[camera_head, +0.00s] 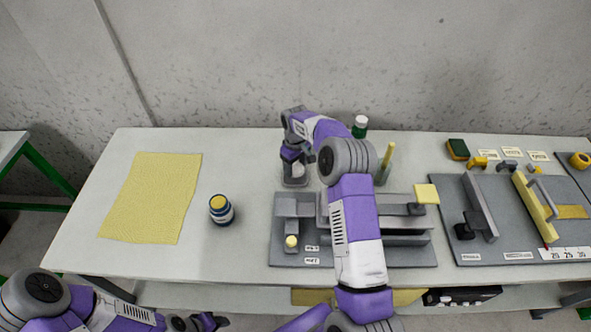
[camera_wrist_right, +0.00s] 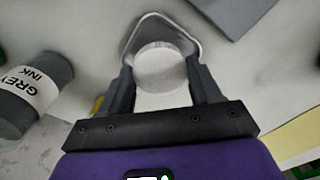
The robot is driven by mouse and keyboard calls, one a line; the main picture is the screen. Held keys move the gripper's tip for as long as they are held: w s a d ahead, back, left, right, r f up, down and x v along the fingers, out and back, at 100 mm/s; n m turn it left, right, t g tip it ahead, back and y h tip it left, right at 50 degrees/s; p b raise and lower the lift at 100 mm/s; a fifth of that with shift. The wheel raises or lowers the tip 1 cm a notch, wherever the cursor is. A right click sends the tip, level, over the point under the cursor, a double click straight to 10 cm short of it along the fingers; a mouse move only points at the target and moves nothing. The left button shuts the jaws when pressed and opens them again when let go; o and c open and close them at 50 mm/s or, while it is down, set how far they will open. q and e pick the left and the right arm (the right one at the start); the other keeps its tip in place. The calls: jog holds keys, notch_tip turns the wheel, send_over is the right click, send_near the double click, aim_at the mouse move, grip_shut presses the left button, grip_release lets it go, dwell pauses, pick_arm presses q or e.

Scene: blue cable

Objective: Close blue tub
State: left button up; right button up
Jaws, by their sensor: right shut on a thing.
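I cannot tell whether that top is a lid or the contents. My right gripper (camera_head: 294,160) is at the back of the table, right of the tub and apart from it. It is shut on a pale round piece (camera_wrist_right: 161,68), seen between its fingers in the right wrist view. The piece is at a grey holder (camera_head: 295,183). My left gripper (camera_head: 196,322) is low at the bottom edge; its jaws are unclear.
A yellow sheet (camera_head: 150,197) lies on the left. A grey fixture board (camera_head: 290,255) sits beneath my right arm, and another board (camera_head: 480,255) is to its right. A green bottle (camera_head: 359,127) stands at the back. A GREY INK bottle (camera_wrist_right: 32,92) is beside my right gripper.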

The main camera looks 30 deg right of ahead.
aim_at(295, 168)
notch_tip(295, 168, up, 7)
jog(key=shift+f+p, duration=0.1)
jog(key=shift+p, duration=0.5)
jog(key=s+a+m, duration=0.1)
jog(key=s+a, duration=0.5)
jog(key=a, duration=0.2)
jog(key=s+a+r+m, duration=0.1)
jog(key=s+a, duration=0.6)
jog(key=a, duration=0.2)
jog(key=shift+a+r+m, duration=0.2)
jog(key=shift+a+m, duration=0.05)
jog(key=shift+m, duration=0.05)
